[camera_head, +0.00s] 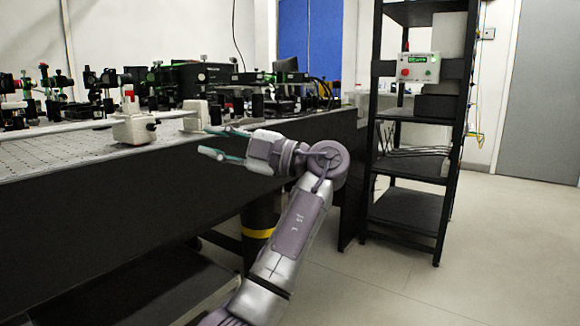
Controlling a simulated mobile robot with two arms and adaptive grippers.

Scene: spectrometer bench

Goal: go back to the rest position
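My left gripper (206,140) is in the head view, at the end of my grey and purple arm, which rises from the bottom middle. Its two teal fingers point left and are spread apart, with nothing visible between them. In the picture it overlaps the front edge of the optical bench (100,216); I cannot tell its exact distance from the edge. My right gripper is not in view.
A white device with a red top (134,128) and a white block (196,115) stand near the bench's front edge. Several dark optical parts fill the back. A black shelf rack (408,207) stands right of the bench. The floor (490,260) at right is clear.

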